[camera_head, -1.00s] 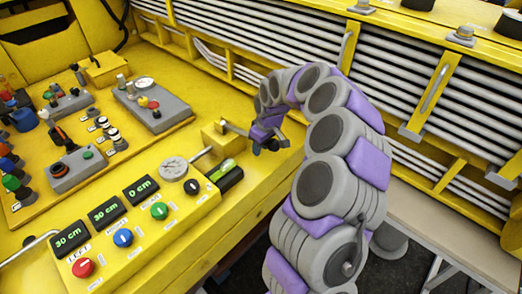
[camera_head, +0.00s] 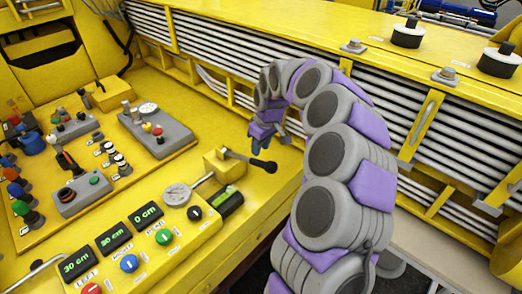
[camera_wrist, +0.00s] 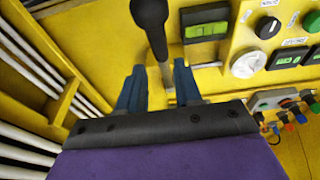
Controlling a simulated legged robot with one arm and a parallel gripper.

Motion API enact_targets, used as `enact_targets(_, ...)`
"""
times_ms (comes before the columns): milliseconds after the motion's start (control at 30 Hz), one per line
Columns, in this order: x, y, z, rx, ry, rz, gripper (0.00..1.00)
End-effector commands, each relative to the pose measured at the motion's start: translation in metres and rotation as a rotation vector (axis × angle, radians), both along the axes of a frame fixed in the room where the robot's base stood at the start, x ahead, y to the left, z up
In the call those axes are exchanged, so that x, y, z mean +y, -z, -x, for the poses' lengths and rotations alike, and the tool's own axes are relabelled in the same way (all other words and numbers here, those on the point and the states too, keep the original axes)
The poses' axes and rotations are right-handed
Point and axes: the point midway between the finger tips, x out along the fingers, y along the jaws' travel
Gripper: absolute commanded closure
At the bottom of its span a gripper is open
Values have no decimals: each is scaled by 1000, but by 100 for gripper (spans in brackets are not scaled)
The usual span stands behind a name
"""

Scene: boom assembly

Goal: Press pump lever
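The pump lever (camera_head: 250,159) is a rod with a black handle, sticking out to the right from a yellow block (camera_head: 224,166) on the console. My gripper (camera_head: 266,138) is just above and behind the lever's handle in the head view, with a small gap visible between them. In the wrist view the lever's black knob (camera_wrist: 150,12) is at the top, and its shaft runs down toward the space between my two blue fingers. My gripper (camera_wrist: 159,70) is open there, its fingers apart. I cannot tell how far the lever is from the fingertips in depth.
A display panel (camera_head: 118,237) with coloured knobs is in front of the lever. Control boards with joysticks are at left. A wall of grey pipes (camera_head: 220,50) stands behind.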

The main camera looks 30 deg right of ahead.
Motion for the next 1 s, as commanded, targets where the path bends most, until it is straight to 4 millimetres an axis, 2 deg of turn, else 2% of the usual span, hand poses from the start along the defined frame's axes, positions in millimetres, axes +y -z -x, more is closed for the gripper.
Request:
enact_targets(33, -1, -10, -1, -2, 1, 1, 66)
enact_targets(167, 0, -22, 0, -3, 1, -1, 66)
enact_targets(467, 0, -24, 0, -1, 1, -1, 66)
enact_targets(633, 1, -33, 0, 4, 2, 11, 81)
enact_targets(833, 10, -72, 1, 17, 9, 54, 100)
enact_targets(1000, 19, -94, 2, 29, 12, 78, 100)
